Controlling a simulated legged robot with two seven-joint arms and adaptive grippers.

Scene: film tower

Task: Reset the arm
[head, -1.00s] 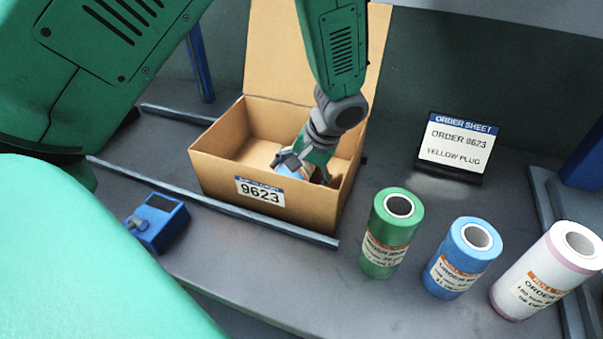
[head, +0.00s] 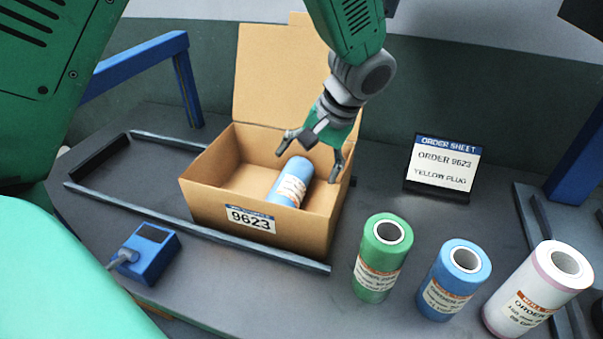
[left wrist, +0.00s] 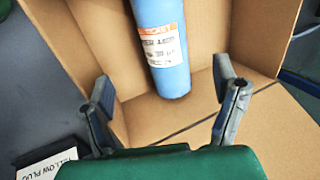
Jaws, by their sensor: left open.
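My left gripper (head: 311,165) is open and empty above the right rear part of an open cardboard box marked 9623 (head: 212,203). A blue roll (head: 293,181) with a white and orange label lies tilted inside the box, below and apart from the fingers. In the left wrist view the two spread fingers (left wrist: 165,100) show with the blue roll (left wrist: 160,40) beyond them and nothing between them. The roll's lower end in the head view is hidden by the box's front wall. My right gripper is not in view.
Green (head: 377,270), blue (head: 452,283) and white (head: 522,300) rolls stand upright right of the box. An order sheet stand (head: 441,165) reads order 9623, yellow plug. A blue device (head: 148,256) sits front left. Rails (head: 160,217) run beside the box.

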